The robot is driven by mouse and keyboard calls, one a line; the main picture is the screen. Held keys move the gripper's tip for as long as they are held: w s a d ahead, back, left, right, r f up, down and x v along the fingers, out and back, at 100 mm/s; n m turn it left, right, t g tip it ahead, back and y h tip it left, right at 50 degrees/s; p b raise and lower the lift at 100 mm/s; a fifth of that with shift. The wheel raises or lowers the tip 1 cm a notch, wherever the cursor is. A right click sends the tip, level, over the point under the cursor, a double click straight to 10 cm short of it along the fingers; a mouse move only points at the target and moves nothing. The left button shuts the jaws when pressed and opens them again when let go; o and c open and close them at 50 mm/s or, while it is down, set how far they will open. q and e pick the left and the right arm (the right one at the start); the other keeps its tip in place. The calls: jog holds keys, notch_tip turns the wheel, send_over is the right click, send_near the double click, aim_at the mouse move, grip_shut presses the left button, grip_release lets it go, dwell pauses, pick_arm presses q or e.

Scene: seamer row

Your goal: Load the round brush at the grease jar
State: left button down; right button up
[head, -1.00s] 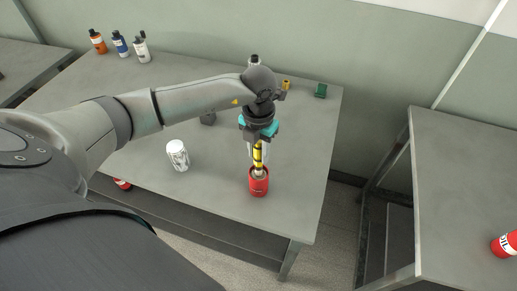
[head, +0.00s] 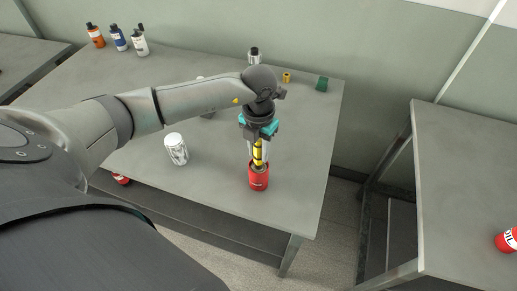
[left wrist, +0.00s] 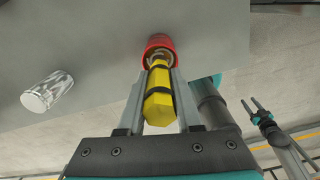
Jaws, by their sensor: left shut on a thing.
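The round brush (head: 258,154) has a yellow handle with black bands. My left gripper (head: 258,148) is shut on the handle and holds it about upright over the red grease jar (head: 259,179). The brush's lower end is inside the jar's mouth, so its bristles are hidden. The jar stands on the grey table near its right front part. The left wrist view shows the yellow handle (left wrist: 159,99) between the two fingers, with the jar (left wrist: 158,45) beyond. My right gripper (left wrist: 252,103) shows only in the left wrist view, off to the side, its fingers apart and empty.
A silver-white can (head: 177,149) stands left of the jar on the table (head: 220,195). A green block (head: 322,83), a small yellow piece (head: 287,77) and a dark-capped bottle (head: 254,56) stand at the back. Another table (head: 470,150) is at the right, across a gap.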

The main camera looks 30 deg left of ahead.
pick_arm(q)
jog(key=shift+f+b, duration=0.65)
jog(key=shift+f, duration=0.15)
dwell(1.4)
jog(key=shift+r, duration=0.15)
notch_tip(320, 180, up, 7)
jog(key=p, duration=0.5)
jog(key=shift+p, duration=0.3)
dwell(0.5)
